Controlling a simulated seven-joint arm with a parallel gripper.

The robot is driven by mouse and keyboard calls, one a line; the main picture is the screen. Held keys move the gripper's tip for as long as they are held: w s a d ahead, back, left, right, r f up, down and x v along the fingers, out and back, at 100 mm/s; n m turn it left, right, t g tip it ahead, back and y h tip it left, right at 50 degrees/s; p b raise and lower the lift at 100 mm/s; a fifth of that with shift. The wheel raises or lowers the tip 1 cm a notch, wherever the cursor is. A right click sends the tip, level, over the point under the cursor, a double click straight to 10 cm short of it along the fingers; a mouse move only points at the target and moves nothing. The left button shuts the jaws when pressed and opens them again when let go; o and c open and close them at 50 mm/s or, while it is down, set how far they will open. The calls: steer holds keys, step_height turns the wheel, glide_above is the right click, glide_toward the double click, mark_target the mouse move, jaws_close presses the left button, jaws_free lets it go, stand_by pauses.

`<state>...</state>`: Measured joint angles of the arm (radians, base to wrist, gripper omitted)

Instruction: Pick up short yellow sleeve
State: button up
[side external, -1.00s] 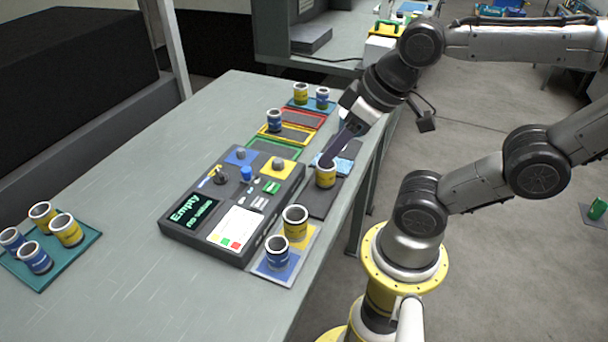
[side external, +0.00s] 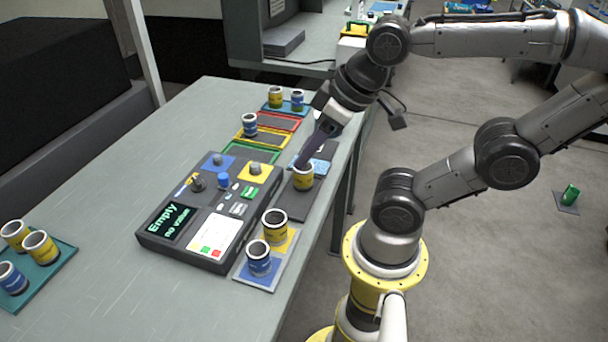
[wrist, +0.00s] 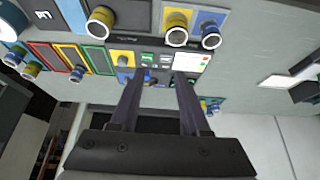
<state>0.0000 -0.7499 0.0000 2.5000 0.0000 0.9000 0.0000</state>
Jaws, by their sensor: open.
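A yellow sleeve (side external: 303,180) stands upright on a dark plate (side external: 294,206) right of the control box; it looks shorter than the yellow sleeve (side external: 274,229) on the nearer plate's yellow square. My gripper (side external: 299,163) slants down, its fingertips overlapping the top of the sleeve on the dark plate in the side view. In the wrist view, my gripper (wrist: 158,78) is open with nothing between the fingers. There, the sleeve on the dark plate (wrist: 100,25) shows beyond and left of the fingertips, not between them.
A blue sleeve (side external: 259,260) stands beside the nearer yellow one. The control box (side external: 170,238) reads "Empty no value". A teal tray (side external: 66,262) at left holds several sleeves. Coloured frames (side external: 263,133) and more sleeves stand at the back. The table's left middle is clear.

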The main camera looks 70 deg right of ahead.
steer(key=shift+o, duration=0.3)
steer(key=o, duration=0.7)
steer(key=shift+o, duration=0.2)
